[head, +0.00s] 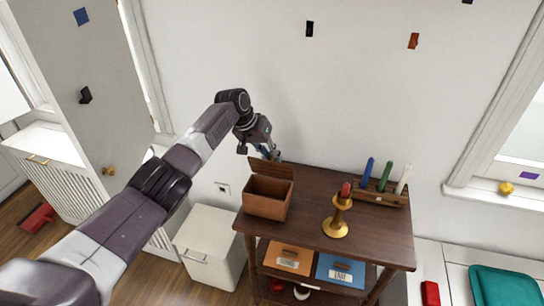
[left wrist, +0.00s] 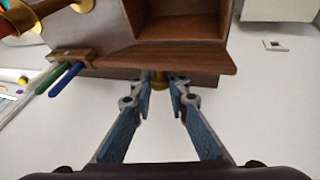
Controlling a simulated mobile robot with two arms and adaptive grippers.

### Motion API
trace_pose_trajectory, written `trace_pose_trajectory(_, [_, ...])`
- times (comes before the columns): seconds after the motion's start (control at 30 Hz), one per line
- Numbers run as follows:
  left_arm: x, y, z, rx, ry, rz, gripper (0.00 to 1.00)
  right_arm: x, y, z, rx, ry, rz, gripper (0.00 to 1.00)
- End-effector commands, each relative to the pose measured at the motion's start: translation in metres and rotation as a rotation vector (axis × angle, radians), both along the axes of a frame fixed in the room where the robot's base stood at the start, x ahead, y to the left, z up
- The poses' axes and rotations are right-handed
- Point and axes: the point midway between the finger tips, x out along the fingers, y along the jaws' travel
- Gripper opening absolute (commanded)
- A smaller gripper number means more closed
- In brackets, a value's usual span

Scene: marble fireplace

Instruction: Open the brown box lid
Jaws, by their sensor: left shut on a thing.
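The brown box (head: 266,208) stands at the left end of a dark wooden table. Its lid (head: 271,169) is raised and tilted back, and the inside of the box shows. My left gripper (head: 270,154) is at the back upper edge of the lid. In the left wrist view its two blue fingers (left wrist: 160,88) are closed around a small brass knob (left wrist: 159,80) at the lid (left wrist: 140,62). The box (left wrist: 180,25) shows open there, its inside looking empty. My right gripper is not in view.
On the table (head: 375,240) stand a brass candlestick (head: 337,227) with a red candle and a wooden rack (head: 380,195) of coloured candles. A white cabinet (head: 210,245) stands left of the table. The wall is close behind the box.

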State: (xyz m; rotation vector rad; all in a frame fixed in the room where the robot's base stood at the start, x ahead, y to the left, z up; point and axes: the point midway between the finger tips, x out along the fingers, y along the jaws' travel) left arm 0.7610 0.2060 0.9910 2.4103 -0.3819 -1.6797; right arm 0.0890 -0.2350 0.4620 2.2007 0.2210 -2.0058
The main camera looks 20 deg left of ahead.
Motion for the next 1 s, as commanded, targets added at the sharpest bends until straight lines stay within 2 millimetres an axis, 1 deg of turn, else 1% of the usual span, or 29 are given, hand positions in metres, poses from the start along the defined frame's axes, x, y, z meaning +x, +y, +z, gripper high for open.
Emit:
trace_pose_trajectory(0.2, [0.0, 0.0, 0.0, 0.001, -0.002, 0.001, 0.0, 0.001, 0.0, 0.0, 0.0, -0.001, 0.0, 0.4])
trace_pose_trajectory(0.23, [0.0, 0.0, 0.0, 0.001, -0.002, 0.001, 0.16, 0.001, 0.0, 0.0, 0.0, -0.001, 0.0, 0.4])
trace_pose_trajectory(0.3, [0.0, 0.0, 0.0, 0.001, -0.001, 0.001, 0.24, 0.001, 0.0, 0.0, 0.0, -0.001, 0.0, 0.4])
trace_pose_trajectory(0.4, [0.0, 0.0, 0.0, 0.001, -0.001, 0.001, 0.33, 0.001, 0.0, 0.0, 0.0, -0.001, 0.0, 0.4])
trace_pose_trajectory(0.67, [0.0, 0.0, 0.0, 0.0, -0.001, 0.0, 0.33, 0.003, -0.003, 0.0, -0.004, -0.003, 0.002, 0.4])
trace_pose_trajectory(0.77, [-0.001, 0.001, 0.004, 0.0, -0.001, -0.001, 0.33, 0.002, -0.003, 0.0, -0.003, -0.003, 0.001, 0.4])
trace_pose_trajectory(0.87, [-0.003, 0.004, 0.011, -0.001, -0.003, 0.0, 0.33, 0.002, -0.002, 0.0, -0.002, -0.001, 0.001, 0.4])
trace_pose_trajectory(1.0, [-0.009, 0.01, 0.027, 0.001, -0.003, -0.001, 0.33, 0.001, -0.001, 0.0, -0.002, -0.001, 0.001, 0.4])
